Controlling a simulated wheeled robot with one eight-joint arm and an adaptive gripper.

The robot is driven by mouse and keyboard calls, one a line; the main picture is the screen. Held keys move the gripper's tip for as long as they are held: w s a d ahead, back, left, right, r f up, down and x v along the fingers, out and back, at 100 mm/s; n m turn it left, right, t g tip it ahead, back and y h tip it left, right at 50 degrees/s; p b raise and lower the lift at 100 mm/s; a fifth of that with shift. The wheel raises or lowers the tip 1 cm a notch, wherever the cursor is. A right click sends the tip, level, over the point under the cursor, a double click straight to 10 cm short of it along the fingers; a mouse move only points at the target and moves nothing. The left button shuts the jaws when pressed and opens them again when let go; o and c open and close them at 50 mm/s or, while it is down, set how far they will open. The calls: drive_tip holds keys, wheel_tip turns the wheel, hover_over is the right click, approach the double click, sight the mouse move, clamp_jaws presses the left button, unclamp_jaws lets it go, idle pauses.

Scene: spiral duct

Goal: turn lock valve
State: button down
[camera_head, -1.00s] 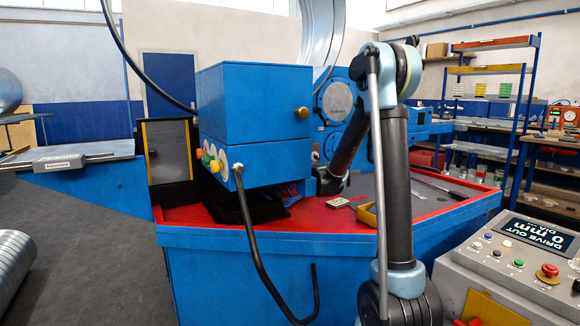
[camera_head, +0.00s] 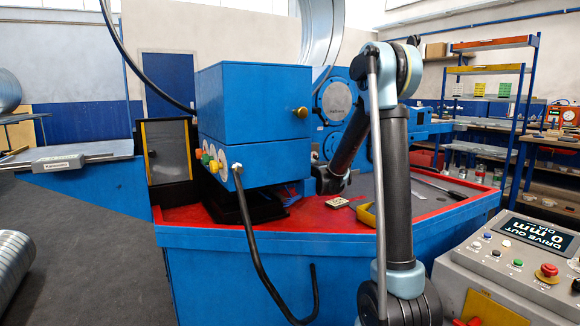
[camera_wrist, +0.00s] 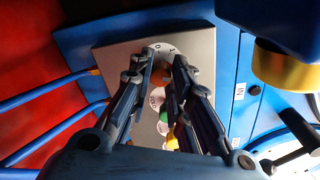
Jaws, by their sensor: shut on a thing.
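In the wrist view, my gripper (camera_wrist: 165,68) is closed around a small orange-red valve knob (camera_wrist: 161,78), with a finger on each side of it. The knob sits on a grey plate (camera_wrist: 112,58) with a round white dial (camera_wrist: 161,48) marked 0 and 1 behind the fingertips. The fingers hide much of the knob, so its exact angle is unclear.
A green knob (camera_wrist: 171,142) and a yellow one are below the held knob. A brass knob (camera_wrist: 288,70) juts out at the right. Blue hoses (camera_wrist: 45,90) run at the left. A yellow tray (camera_head: 367,215) lies on the red bench top (camera_head: 310,217). A control console (camera_head: 515,265) stands at right.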

drive_tip(key=shift+m, duration=0.3)
idle(0.4)
drive_tip(key=c, duration=1.8)
unclamp_jaws()
drive_tip(key=shift+o, duration=0.2)
drive_tip(key=v, duration=1.2)
